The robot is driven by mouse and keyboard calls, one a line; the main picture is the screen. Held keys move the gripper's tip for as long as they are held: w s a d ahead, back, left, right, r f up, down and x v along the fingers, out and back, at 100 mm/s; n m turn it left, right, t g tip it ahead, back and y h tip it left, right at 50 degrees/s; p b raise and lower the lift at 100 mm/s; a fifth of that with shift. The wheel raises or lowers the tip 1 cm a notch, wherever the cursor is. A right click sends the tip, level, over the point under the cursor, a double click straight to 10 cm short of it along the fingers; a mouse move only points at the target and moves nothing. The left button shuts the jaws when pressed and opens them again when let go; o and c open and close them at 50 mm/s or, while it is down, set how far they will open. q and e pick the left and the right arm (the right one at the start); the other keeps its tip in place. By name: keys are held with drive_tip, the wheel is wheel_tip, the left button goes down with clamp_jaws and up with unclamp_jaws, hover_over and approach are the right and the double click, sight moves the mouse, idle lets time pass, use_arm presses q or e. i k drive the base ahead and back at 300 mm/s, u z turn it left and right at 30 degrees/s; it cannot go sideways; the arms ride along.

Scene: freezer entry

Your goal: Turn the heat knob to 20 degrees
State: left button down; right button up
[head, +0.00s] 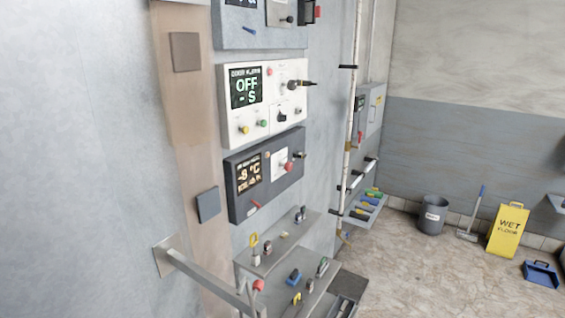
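A dark control panel (262,187) on the wall has an amber display (249,174) that seems to read -9 °C, a white plate with a red knob (288,167), a black knob at its right end (301,155) and a small red lever (256,205). Its labels are too small to read, so I cannot tell which control is the heat knob or its setting. Above it, a white panel (292,134) has a green display (246,89) reading OFF, with black, red, yellow and green controls. Neither gripper is in view.
A metal bar (205,276) sticks out from a wall plate at the lower left, below the panels. Shelves (290,245) with small items stand below. A grey bin (432,215), a yellow wet floor sign (509,231) and a blue dustpan (541,274) stand on the floor.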

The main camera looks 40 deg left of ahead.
sight(288, 167)
drive_tip(key=u, duration=0.65)
drive_tip(key=i, duration=0.85)
drive_tip(key=u, duration=1.15)
drive_tip(key=i, duration=0.2)
drive_tip(key=u, duration=0.15)
